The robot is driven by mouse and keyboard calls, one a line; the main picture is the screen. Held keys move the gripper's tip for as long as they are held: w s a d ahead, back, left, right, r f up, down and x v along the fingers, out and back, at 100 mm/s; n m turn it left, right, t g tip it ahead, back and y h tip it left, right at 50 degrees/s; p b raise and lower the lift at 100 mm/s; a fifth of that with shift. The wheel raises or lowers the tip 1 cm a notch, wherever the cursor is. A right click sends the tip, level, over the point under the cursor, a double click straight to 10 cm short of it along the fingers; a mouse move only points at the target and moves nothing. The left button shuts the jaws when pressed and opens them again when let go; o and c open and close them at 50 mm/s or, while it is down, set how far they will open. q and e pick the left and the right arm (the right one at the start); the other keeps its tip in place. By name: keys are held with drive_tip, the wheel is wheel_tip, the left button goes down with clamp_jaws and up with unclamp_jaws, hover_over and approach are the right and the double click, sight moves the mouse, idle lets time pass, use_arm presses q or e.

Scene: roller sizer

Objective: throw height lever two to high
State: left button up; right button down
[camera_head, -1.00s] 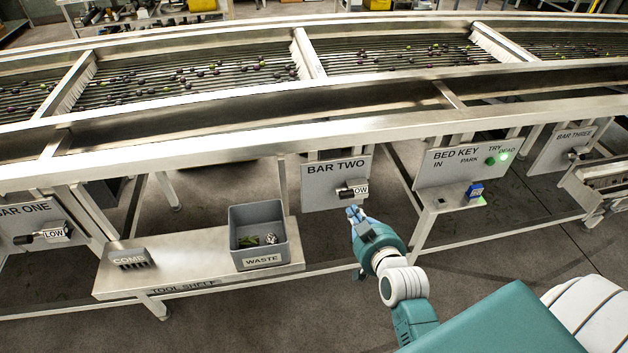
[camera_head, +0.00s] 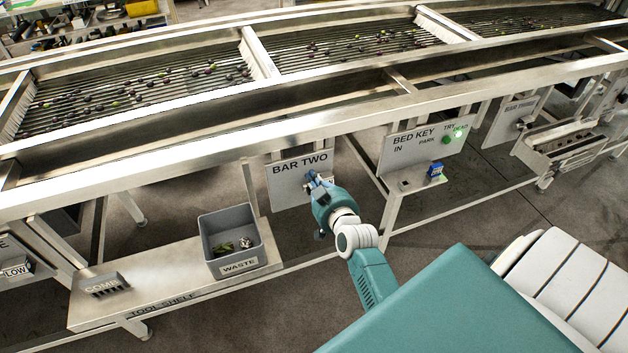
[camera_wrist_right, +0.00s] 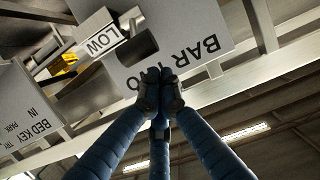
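The BAR TWO plate (camera_head: 288,190) hangs below the sizer's front rail. Its lever is mostly hidden behind my right gripper (camera_head: 316,180) in the head view. In the right wrist view the lever's dark handle (camera_wrist_right: 138,47) and its LOW label (camera_wrist_right: 103,38) show on the BAR TWO plate (camera_wrist_right: 185,45). My right gripper (camera_wrist_right: 160,80) has its fingertips drawn together, beside the handle and in front of the plate. I see nothing held between them; contact with the handle cannot be told. My left gripper is not in view.
A tool shelf (camera_head: 172,282) with a grey WASTE bin (camera_head: 234,250) and a COMB holder (camera_head: 106,287) is left of my right arm. The BED KEY panel (camera_head: 418,145) with a blue block (camera_head: 436,170) is to the right. The sizer rail (camera_head: 200,150) runs above.

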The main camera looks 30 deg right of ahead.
drive_tip(key=shift+s+f, duration=0.35)
drive_tip(key=shift+a+f, duration=0.1)
